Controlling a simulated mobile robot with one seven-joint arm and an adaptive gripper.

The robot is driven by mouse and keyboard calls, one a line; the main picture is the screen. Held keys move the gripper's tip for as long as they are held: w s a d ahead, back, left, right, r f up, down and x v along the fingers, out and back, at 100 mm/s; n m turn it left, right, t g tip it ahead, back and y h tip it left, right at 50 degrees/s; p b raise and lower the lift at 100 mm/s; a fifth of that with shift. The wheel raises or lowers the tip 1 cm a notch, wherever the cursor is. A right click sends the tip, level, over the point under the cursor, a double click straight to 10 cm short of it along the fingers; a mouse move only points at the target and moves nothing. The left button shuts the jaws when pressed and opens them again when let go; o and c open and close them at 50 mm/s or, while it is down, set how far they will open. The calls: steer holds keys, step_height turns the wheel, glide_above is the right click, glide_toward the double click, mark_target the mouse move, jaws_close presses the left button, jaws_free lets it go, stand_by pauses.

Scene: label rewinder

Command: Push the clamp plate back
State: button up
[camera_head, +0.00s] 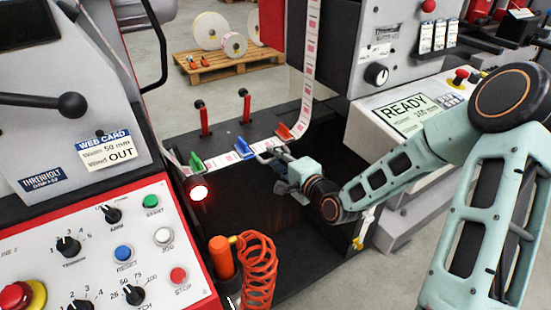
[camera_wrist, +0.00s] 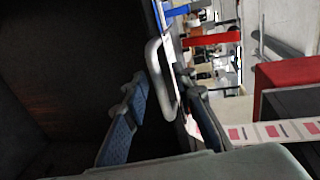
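A grey U-shaped handle (camera_wrist: 154,68), which looks like part of the clamp plate, stands out from the edge of the dark deck. It is small in the head view (camera_head: 265,151), at the deck's front edge between the blue and orange levers. My gripper (camera_head: 277,163) is at this handle. In the wrist view its two fingers (camera_wrist: 163,86) are apart, with the handle between or just beyond their tips. I cannot tell whether either finger touches it. The plate itself is mostly hidden.
Green (camera_head: 193,163), blue (camera_head: 243,149) and orange (camera_head: 284,132) levers line the deck edge. The label web (camera_head: 309,75) runs down at the right. A lit red lamp (camera_head: 198,193) and coiled orange hose (camera_head: 260,270) are nearer. A dark recess lies below.

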mark_target(263, 143)
jaws_close()
steer(key=x, duration=0.4)
steer(key=r+x, duration=0.1)
steer(key=x, duration=0.1)
steer(key=shift+w+a, duration=0.15)
steer(key=shift+w, duration=0.1)
steer(key=shift+w+a+r, duration=0.2)
steer(key=shift+w, duration=0.1)
steer(key=shift+o, duration=0.7)
jaws_free()
steer(key=shift+f, duration=0.1)
